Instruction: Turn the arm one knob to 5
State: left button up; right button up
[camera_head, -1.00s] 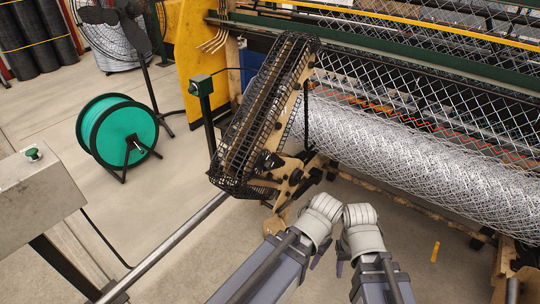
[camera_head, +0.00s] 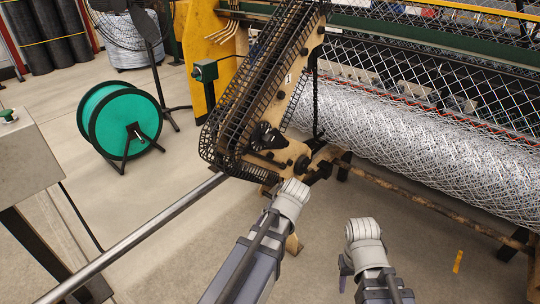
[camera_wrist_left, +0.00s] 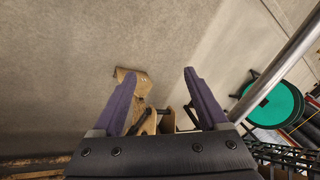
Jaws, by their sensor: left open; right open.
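A black knob-like part (camera_head: 267,138) sits on the wooden end plate (camera_head: 292,110) of the machine in the head view. I see no readable number on it, and I cannot tell whether it is the arm one knob. My left wrist is just below that plate; its fingers are hidden in the head view. In the left wrist view my left gripper (camera_wrist_left: 157,90) is open and empty, with floor and wooden machine parts beyond its two purple fingers. My right gripper (camera_head: 344,271) is open, low in the head view over bare floor, apart from the machine.
A long roll of wire mesh (camera_head: 420,150) fills the right. A slanted black mesh guard (camera_head: 235,125) stands above a metal bar (camera_head: 150,230) at the left. A green reel (camera_head: 120,120) and a grey box (camera_head: 25,160) stand farther left.

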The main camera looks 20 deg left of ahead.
pick_arm(q)
jog(key=w+a+r+n+t+y, duration=0.1)
jog(key=w+a+r+y, duration=0.1)
jog(key=w+r+y, duration=0.15)
jog(key=n+t+y, duration=0.5)
jog(key=y, duration=0.4)
send_near(267, 139)
jog(key=w+a+f, duration=0.1)
jog(key=w+a, duration=0.1)
jog(key=shift+d, duration=0.2)
